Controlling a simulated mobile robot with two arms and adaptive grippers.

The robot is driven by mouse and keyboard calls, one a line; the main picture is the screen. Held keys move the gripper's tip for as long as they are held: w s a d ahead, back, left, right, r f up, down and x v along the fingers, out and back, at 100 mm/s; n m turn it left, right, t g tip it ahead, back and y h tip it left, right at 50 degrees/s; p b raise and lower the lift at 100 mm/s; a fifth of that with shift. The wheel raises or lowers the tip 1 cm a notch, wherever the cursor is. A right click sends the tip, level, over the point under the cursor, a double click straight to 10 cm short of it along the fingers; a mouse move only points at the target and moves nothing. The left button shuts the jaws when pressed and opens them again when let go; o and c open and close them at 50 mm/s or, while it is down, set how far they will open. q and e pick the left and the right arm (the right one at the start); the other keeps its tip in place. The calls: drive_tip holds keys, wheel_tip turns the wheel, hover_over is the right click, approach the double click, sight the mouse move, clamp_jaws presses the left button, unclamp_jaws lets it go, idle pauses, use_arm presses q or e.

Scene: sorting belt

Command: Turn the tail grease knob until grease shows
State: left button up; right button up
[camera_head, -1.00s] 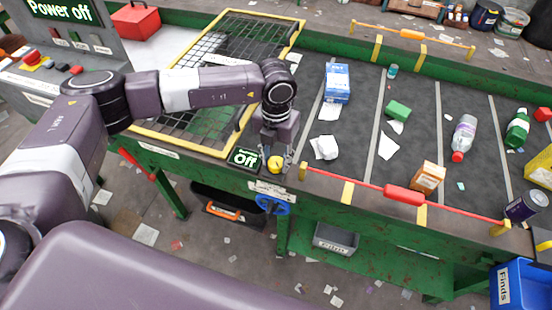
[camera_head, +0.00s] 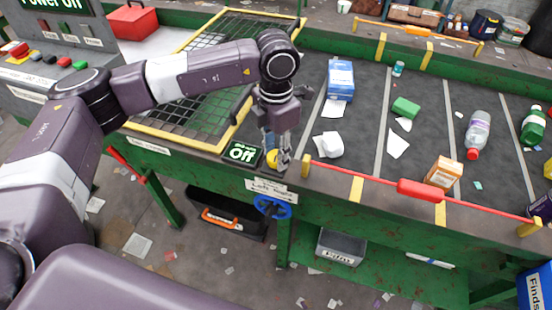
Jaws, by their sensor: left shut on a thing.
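I can make out no grease around the knob. My right gripper is not in view.
A red pull cord with a red grip (camera_head: 420,189) runs along the front edge to the right. Crumpled paper (camera_head: 329,145), a blue box (camera_head: 340,80), an orange carton (camera_head: 443,172) and bottles lie on the belt. A yellow-framed mesh guard (camera_head: 190,110) is to the left.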

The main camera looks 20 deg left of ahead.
sight(276, 156)
use_arm(q)
drive_tip(key=shift+r+m, duration=0.1)
drive_tip(key=shift+m, duration=0.2)
drive_tip(key=shift+w, duration=0.1)
drive_tip(key=o, duration=1.2)
drive_tip(key=shift+c, duration=0.2)
wheel_tip(276, 156, up, 12)
